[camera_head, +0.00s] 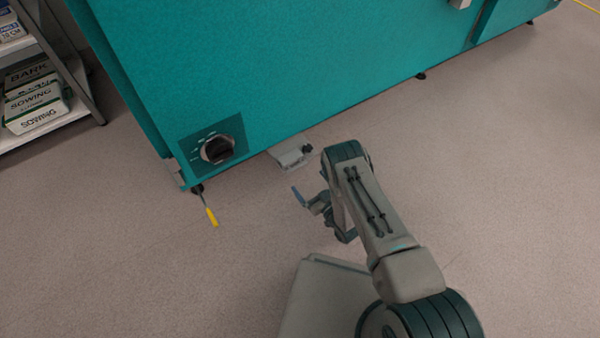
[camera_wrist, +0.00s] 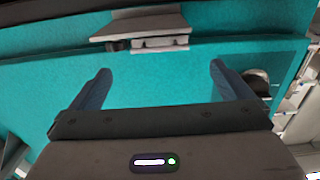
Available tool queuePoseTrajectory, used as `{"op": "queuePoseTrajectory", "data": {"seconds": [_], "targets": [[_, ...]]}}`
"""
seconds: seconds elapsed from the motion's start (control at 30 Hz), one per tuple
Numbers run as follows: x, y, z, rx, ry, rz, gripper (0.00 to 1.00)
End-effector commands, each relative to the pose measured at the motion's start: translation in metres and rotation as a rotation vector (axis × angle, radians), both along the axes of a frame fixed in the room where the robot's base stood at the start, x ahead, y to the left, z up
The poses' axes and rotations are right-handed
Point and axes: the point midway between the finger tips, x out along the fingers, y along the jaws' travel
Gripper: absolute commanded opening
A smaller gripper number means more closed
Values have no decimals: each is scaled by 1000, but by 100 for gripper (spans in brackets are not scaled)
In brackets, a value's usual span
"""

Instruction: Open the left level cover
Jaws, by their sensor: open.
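A small light-grey fitting (camera_head: 292,155) sticks out at the lower edge of the teal chamber (camera_head: 300,70); it looks like the left level cover, though its lid position is unclear. In the wrist view the grey fitting (camera_wrist: 150,30) is at the top, ahead of the fingers, with a flat upper plate and a dark end piece. My gripper (camera_head: 308,192) is in front of it, apart from it, near the floor. In the wrist view my gripper (camera_wrist: 161,80) has its two blue fingers wide apart with nothing between them.
A black dial (camera_head: 218,149) is on the chamber's lower left corner. A yellow-tipped lever (camera_head: 211,216) juts out by the chamber's left foot. A shelf (camera_head: 45,130) with boxes stands at far left. The floor in front is clear.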

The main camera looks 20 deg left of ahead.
Motion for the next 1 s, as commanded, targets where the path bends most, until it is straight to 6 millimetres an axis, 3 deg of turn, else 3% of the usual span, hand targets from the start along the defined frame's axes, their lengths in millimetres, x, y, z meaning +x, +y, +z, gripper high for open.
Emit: {"op": "queuePoseTrajectory", "data": {"seconds": [0.1, 0.33, 0.77, 0.8, 1.0], "targets": [[17, 21, -3, 2, -3, 2, 100], [40, 47, -2, 2, -1, 1, 100], [49, 56, 0, 0, 1, -1, 100], [49, 56, 0, 0, 1, -1, 97], [49, 56, 0, 0, 1, -1, 45]]}}
